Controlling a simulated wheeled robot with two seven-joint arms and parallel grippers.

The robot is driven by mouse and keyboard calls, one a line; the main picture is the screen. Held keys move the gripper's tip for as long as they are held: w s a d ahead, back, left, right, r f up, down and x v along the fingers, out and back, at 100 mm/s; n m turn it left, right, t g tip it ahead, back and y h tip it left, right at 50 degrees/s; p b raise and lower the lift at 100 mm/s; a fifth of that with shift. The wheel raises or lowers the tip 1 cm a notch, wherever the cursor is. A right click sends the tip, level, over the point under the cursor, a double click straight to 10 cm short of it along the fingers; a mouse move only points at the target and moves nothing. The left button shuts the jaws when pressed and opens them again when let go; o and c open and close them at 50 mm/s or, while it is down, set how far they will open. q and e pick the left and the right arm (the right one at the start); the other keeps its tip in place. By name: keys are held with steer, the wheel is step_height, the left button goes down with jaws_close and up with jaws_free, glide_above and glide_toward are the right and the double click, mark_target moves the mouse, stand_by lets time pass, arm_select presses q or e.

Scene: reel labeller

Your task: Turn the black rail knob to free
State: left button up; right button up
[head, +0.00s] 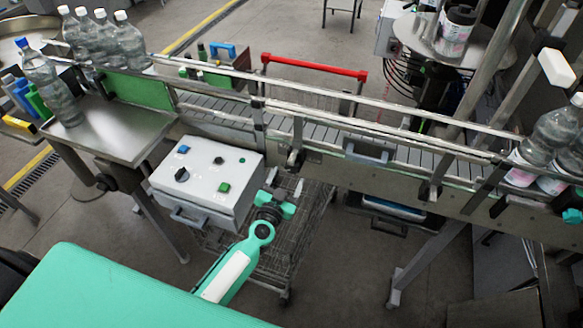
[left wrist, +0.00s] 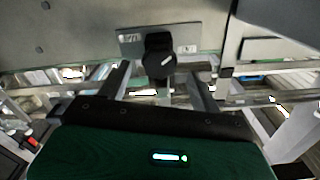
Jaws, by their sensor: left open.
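The black knob (left wrist: 159,62) sits on a grey plate (left wrist: 130,46) in the left wrist view, with a small label on each side that I cannot read for certain. A short white mark on its face slants up to the right. In the head view a small dark knob (head: 295,158) shows on the near side of the conveyor; it seems to be the same one. My left gripper (head: 284,186) is open and empty, just below and left of that knob and apart from it. My right gripper is not in view.
A white control box (head: 207,180) with buttons and a black switch stands left of my left gripper. The conveyor (head: 340,133) runs across behind it. A wire cart (head: 290,245) is below. Bottles (head: 50,85) stand at the left end, others (head: 548,135) at the right.

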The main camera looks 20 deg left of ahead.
mark_target(292, 170)
arm_select(q)
steer(key=w, duration=0.3)
steer(key=shift+w+d, duration=0.1)
steer(key=shift+w, duration=0.7)
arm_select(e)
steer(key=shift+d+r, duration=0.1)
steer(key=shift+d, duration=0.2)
arm_select(q)
steer(key=shift+c, duration=0.4)
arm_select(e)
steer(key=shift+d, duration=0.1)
arm_select(q)
steer(key=c, duration=0.9)
